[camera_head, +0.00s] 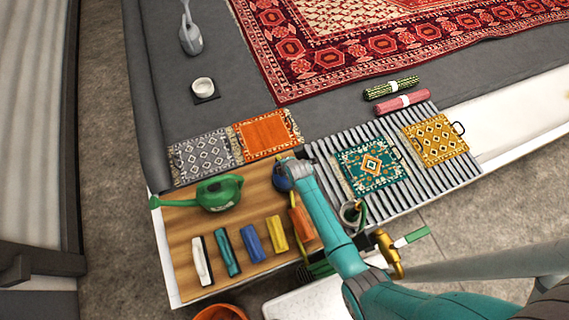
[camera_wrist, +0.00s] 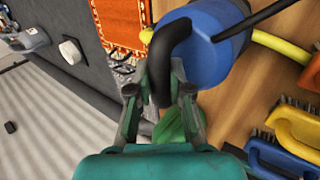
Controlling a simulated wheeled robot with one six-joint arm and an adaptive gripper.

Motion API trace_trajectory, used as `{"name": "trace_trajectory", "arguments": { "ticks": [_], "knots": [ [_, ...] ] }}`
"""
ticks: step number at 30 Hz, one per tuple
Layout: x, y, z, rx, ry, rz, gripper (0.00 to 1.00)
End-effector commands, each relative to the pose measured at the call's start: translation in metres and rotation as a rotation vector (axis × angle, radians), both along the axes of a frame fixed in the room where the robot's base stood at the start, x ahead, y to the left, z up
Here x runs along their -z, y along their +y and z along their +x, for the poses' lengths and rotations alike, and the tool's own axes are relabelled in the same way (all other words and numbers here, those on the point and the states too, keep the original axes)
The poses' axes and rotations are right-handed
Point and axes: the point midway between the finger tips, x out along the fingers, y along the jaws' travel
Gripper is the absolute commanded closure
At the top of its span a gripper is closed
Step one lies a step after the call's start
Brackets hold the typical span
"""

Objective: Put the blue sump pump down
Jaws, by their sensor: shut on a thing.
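The blue sump pump (camera_wrist: 208,42) has a black looped handle and a yellow hose stub. In the wrist view it fills the upper middle, just beyond my fingers. My gripper (camera_wrist: 163,80) is shut on its black handle. In the head view the pump (camera_head: 281,180) shows only as a small blue patch, mostly hidden behind my gripper (camera_head: 287,170). It is over the upper right part of the wooden board (camera_head: 255,200). I cannot tell whether its base touches the board.
On the board, a green watering can (camera_head: 218,193) stands left of the pump, and several brushes (camera_head: 250,242) line the front. An orange mat (camera_head: 267,134) lies behind. A ribbed rack (camera_head: 328,160) with two small rugs is to the right.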

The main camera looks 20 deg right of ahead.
Motion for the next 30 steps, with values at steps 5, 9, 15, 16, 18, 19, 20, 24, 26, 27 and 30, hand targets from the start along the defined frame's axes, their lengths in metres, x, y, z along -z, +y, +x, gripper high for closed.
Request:
{"name": "trace_trajectory", "arguments": {
  "ticks": [5, 9, 15, 16, 18, 19, 20, 24, 26, 27, 30],
  "knots": [
    [0.001, 0.0, 0.0, 0.0, 0.0, 0.0, 0.56],
    [0.001, 0.0, 0.0, 0.0, 0.0, 0.0, 0.56],
    [-0.001, 0.0, -0.001, 0.0, 0.0, 0.0, 0.56],
    [-0.002, 0.0, -0.002, 0.0, -0.001, 0.0, 0.56],
    [-0.006, 0.0, -0.004, 0.0, -0.001, 0.0, 0.56],
    [-0.009, 0.0, -0.006, 0.0, -0.001, 0.0, 0.56],
    [-0.011, 0.0, -0.008, 0.0, -0.001, 0.0, 0.56],
    [-0.029, 0.0, -0.019, 0.0, -0.002, 0.0, 0.56],
    [-0.037, 0.0, -0.025, 0.0, -0.001, 0.0, 0.56],
    [-0.043, 0.0, -0.029, 0.0, -0.002, 0.0, 0.56],
    [-0.058, 0.0, -0.039, 0.0, -0.001, 0.0, 0.56]
  ]
}}
